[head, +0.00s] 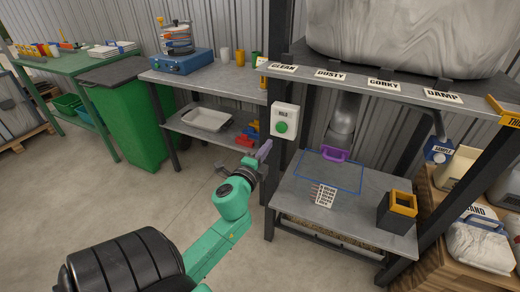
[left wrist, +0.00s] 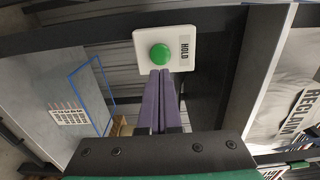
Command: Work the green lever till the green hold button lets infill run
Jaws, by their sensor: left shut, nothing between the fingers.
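The green hold button (head: 282,127) is a round knob on a white box labelled HOLD, fixed to the dark post. It also shows in the left wrist view (left wrist: 160,54). My left gripper (head: 265,150) is shut and empty, just below and left of the box in the head view. In the left wrist view its purple-grey fingers (left wrist: 161,76) point at the button's lower edge; I cannot tell whether they touch it. No green lever shows; a purple handle (head: 334,154) sits under the grey metal spout (head: 342,120). My right gripper is not in view.
Below the spout, a bench (head: 290,197) bears a blue outline, a white grid card (head: 324,195) and a dark box with an orange rim (head: 399,207). A labelled shelf edge (head: 330,80) hangs above. A green bin (head: 125,115) stands left; the floor between is clear.

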